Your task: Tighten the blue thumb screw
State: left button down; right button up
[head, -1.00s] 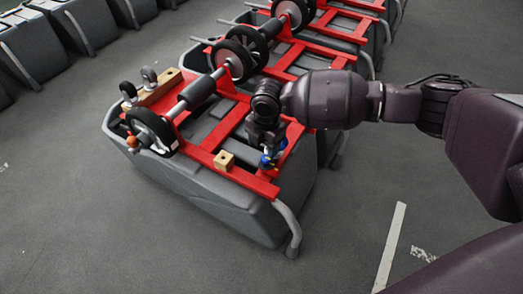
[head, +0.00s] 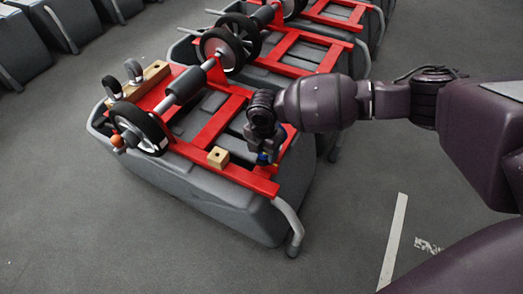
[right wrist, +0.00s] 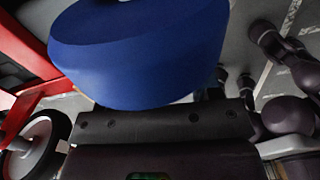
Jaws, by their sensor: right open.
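The blue thumb screw (head: 263,158) shows as a small patch of blue under my right gripper (head: 264,153), at the right part of the red frame on the nearest grey tank. My right gripper points down over it and hides most of it. In the right wrist view the blue head of the screw (right wrist: 140,50) is large and close, just beyond the dark gripper edge. My right gripper is open; I cannot tell if a finger touches the screw. My left gripper is not in view.
The red frame (head: 208,134) lies on the grey tank (head: 215,200). A small wooden block (head: 218,157) sits left of my gripper. A shaft with black wheels (head: 138,127) and an orange knob (head: 117,140) are further left. Floor in front is clear.

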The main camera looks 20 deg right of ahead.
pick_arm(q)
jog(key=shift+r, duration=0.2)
pick_arm(e)
jog(key=shift+f, duration=0.3)
jog(key=c, duration=0.9)
jog(key=shift+r+m+p, duration=0.35)
jog(key=shift+m+p, duration=0.15)
jog(key=shift+p, duration=0.15)
jog(key=shift+c, duration=0.2)
jog(key=shift+f+m+p, duration=0.15)
jog(key=shift+m+p, duration=0.15)
jog(key=shift+f, duration=0.2)
jog(key=o, duration=0.9)
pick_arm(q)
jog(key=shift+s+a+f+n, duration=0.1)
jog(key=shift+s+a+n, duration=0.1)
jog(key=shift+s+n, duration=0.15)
pick_arm(e)
jog(key=shift+o, duration=0.2)
